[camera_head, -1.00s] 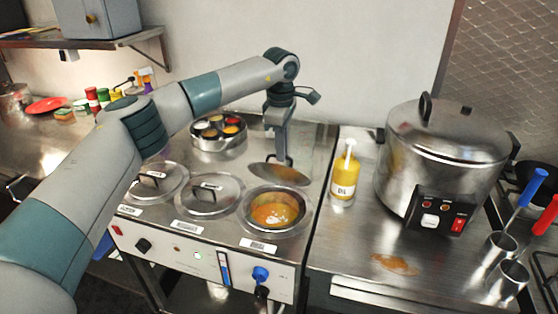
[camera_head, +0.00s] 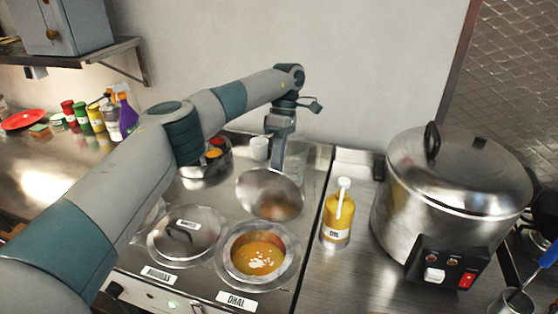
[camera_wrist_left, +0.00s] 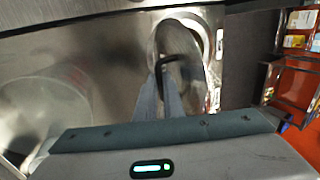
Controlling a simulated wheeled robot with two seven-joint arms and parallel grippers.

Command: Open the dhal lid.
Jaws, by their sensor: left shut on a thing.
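The dhal pot (camera_head: 258,254) stands uncovered in the steel counter, with orange dhal and white flecks inside and a DHAL label in front. Its lid (camera_head: 270,194) is tilted steeply behind the pot, apart from the opening. My left gripper (camera_head: 277,165) is behind the lid, its fingertips hidden there in the head view. In the left wrist view my left gripper (camera_wrist_left: 167,90) is shut on the lid's dark handle (camera_wrist_left: 180,68), and the tilted lid (camera_wrist_left: 165,40) shows beyond it. My right gripper is in neither view.
A second lidded pot (camera_head: 187,236) sits left of the dhal. A yellow oil bottle (camera_head: 337,215) stands to the right, beside a large steel cooker (camera_head: 450,180). A spice container (camera_head: 207,168) and a white cup (camera_head: 259,147) are behind. My left arm crosses over the left side.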

